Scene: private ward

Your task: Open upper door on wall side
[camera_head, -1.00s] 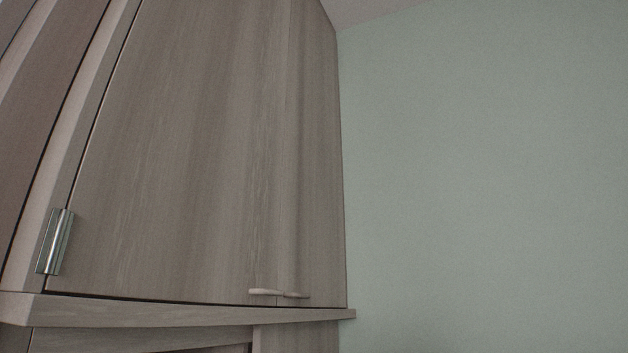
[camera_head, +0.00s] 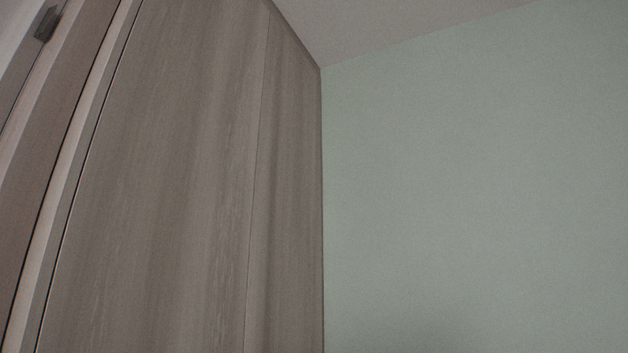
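Two tall wood-grain upper doors stand side by side in the head view, both shut. The wall-side upper door (camera_head: 290,200) is the narrow-looking one on the right, against the green wall. The other upper door (camera_head: 175,180) is wider in view, to its left. A thin vertical seam runs between them. Their handles and lower edges are out of view. My gripper is not in view.
A plain green wall (camera_head: 470,190) fills the right side. The ceiling (camera_head: 390,25) shows at the top. Cabinet side panels (camera_head: 60,170) run along the left, with a small dark metal fitting (camera_head: 46,23) at the top left.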

